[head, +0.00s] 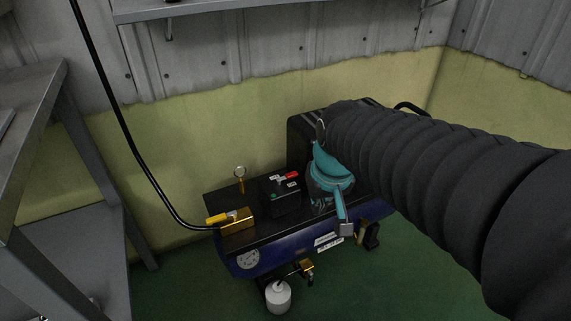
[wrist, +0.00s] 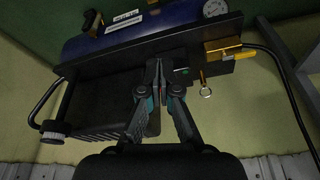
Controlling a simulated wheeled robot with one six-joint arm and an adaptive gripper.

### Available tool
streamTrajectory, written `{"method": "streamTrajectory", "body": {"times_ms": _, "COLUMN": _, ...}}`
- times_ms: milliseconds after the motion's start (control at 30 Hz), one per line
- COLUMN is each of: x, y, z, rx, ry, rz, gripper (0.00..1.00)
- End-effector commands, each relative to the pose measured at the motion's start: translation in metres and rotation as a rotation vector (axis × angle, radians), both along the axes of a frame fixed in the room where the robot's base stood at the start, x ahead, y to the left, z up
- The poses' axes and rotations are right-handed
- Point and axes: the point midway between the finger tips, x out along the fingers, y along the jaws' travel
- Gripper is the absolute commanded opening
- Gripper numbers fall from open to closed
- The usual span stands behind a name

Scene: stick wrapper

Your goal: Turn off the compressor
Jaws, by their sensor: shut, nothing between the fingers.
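The compressor has a blue tank (head: 262,262) and a dark top plate, and stands on the green floor by the wall. On the plate is a black switch box (head: 284,196) with a red lever (head: 291,175) and a green light (head: 274,196). My gripper (head: 345,229) points down over the compressor, to the right of the switch box. In the wrist view my gripper (wrist: 160,68) is shut and empty, and its fingers cover part of the box. Any contact with the box cannot be told.
A brass valve with a yellow handle (head: 217,218) and a black hose (head: 112,95) lies left of the box, near a ring-topped pin (head: 240,173). A grey metal table (head: 75,225) stands at the left. A shelf (head: 200,8) is above. A white canister (head: 278,297) hangs in front.

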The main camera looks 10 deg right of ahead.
Motion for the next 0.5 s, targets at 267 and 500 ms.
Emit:
{"method": "streamTrajectory", "body": {"times_ms": 267, "x": 0.069, "y": 0.000, "z": -0.027, "rx": 0.010, "ry": 0.053, "rz": 0.020, "gripper": 0.00}}
{"method": "streamTrajectory", "body": {"times_ms": 500, "x": 0.135, "y": 0.000, "z": -0.049, "rx": 0.018, "ry": 0.073, "rz": 0.056, "gripper": 0.00}}
